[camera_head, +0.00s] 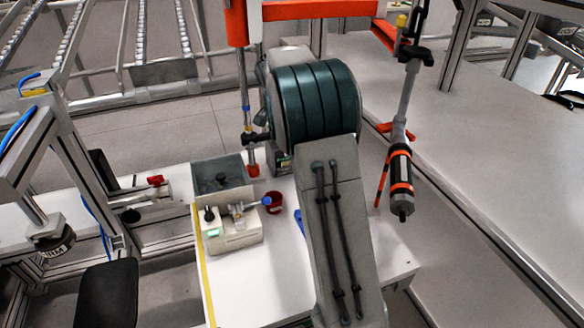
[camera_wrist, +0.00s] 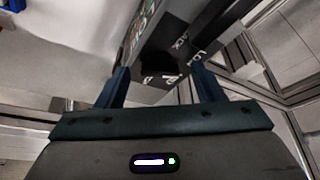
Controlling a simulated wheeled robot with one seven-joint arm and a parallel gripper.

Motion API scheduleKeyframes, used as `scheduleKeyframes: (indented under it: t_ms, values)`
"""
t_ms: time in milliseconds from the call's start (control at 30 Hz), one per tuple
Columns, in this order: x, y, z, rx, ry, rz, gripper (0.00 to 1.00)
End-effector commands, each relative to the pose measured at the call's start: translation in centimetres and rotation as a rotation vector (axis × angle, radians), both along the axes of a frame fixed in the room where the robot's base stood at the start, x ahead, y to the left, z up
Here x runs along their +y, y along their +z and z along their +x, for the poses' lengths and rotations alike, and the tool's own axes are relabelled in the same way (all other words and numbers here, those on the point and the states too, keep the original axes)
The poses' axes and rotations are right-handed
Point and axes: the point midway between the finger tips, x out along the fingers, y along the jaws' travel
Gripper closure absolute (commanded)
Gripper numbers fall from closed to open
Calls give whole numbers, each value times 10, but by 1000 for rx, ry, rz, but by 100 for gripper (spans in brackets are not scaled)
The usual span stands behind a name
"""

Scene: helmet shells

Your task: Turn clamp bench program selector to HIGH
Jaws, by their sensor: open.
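In the wrist view, my gripper (camera_wrist: 160,69) is open, with its two dark fingers apart. Beyond and between the fingertips is a dark panel (camera_wrist: 178,30) with white lettering, partly readable as "LO". A black rounded shape, possibly the selector knob (camera_wrist: 158,62), shows between the fingertips. I cannot tell its setting or whether the fingers touch it. In the head view, my own arm covers the gripper and that panel. A cream box (camera_head: 240,243) with a green light and a black knob stands on the white bench (camera_head: 245,300).
A grey open box (camera_head: 234,169) and a red cup (camera_head: 274,204) stand near the cream box. An orange-banded tool (camera_head: 400,180) hangs to the right of my arm. A grey surface (camera_head: 480,160) lies at right. Metal frames stand at left.

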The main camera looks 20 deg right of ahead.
Motion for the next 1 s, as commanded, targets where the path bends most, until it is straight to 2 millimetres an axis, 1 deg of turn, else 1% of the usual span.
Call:
scheduleKeyframes:
  t_ms: [200,467,500,1000]
  values:
    - [-3,0,-3,-1,207,2,38]
    - [-5,1,-4,-2,437,1,38]
    - [-2,10,-5,-5,445,-1,38]
    - [18,103,-39,-4,441,-2,38]
